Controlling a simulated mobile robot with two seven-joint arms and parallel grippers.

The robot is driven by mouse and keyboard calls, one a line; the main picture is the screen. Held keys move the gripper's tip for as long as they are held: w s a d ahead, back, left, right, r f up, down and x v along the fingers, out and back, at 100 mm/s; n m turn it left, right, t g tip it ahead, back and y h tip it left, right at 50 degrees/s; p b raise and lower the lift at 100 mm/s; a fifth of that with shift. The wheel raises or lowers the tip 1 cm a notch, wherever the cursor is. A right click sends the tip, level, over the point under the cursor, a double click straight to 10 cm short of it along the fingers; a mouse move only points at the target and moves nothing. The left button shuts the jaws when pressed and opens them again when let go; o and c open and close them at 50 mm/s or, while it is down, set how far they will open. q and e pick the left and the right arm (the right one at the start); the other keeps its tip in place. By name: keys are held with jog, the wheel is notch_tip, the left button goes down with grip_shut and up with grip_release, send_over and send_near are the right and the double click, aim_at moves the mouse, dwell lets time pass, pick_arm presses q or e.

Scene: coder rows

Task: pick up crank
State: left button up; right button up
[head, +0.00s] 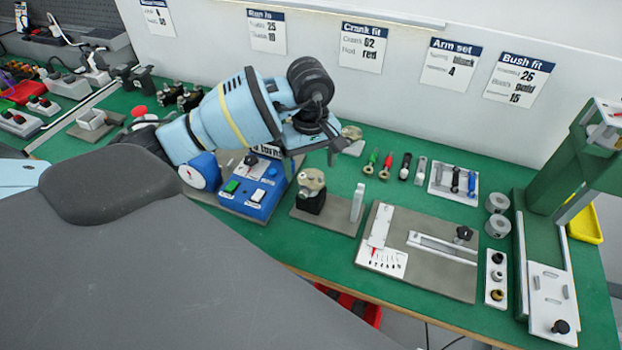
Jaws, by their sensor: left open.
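No part can be named as the crank with certainty. A row of small handled parts lies on the green bench: a green one (371,160), a red one (387,164), a black one (405,166) and a pale grey one (421,170). A white tray (437,184) to their right holds a few small dark and blue pieces. My left gripper (313,147) hangs over the back of the bench, left of the row and apart from it. Its jaws are open; the fingertips are partly hidden by its own body. My right gripper is not in view.
A blue button box (258,194) and a fixture with a round metal head (311,184) stand below my left gripper. A grey slide plate (420,270) lies in front of the row. A green press (542,240) stands at the right. A white wall (400,100) with cards closes off the back.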

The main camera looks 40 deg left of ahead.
aim_at(312, 178)
pick_arm(q)
jog(key=shift+d+f, duration=0.15)
jog(key=shift+f, duration=1.8)
jog(key=shift+c, duration=0.3)
jog(key=shift+w, duration=0.1)
jog(key=c, duration=1.1)
jog(key=shift+r, duration=0.15)
